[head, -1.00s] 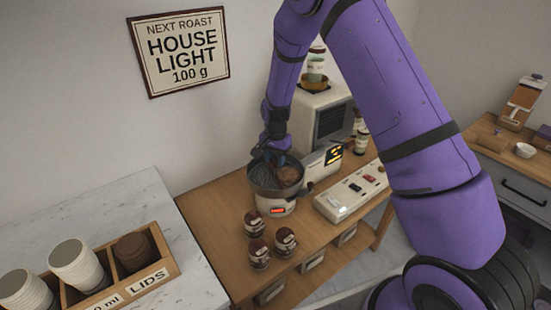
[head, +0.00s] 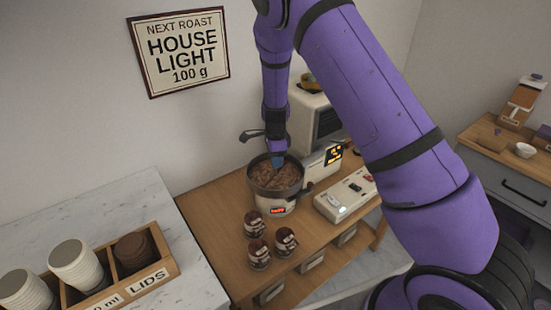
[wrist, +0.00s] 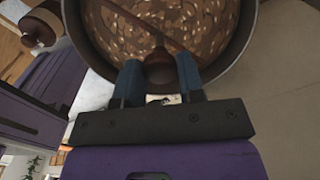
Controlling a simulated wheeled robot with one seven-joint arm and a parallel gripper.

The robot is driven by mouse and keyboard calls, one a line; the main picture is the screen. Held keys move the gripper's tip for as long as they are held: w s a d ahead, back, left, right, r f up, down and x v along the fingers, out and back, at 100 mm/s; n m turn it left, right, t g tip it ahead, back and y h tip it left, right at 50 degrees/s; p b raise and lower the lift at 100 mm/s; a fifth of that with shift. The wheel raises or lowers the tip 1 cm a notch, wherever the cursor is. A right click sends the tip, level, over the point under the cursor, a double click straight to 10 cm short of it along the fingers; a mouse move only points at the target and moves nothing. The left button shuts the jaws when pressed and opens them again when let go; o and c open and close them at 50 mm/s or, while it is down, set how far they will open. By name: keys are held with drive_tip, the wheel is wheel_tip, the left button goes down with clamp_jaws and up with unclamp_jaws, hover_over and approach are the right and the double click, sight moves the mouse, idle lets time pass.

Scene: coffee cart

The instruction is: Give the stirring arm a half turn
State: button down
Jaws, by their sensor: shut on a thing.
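The roasting pan (head: 258,188) stands on the wooden cart and holds brown beans. In the wrist view the pan (wrist: 250,30) is at the top, with beans spread across its floor. The stirring arm (wrist: 130,17) shows there as a thin brown bar across the pan, ending in a dark knob (wrist: 159,68) near the rim. My gripper (head: 277,163) reaches down into the pan from above. In the wrist view my gripper (wrist: 160,75) has its blue fingers closed on either side of the knob. The bar is too small to make out in the head view.
Several dark-topped jars (head: 256,225) stand in front of the pan. A white switch box (head: 345,199) is to its right, and a grey machine (head: 313,115) stands behind. A crate of cups and lids (head: 165,270) sits on the left counter.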

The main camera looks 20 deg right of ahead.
drive_tip(key=shift+m, duration=1.2)
drive_tip(key=c, duration=0.7)
unclamp_jaws()
drive_tip(key=shift+c, duration=0.2)
wheel_tip(320, 180, up, 11)
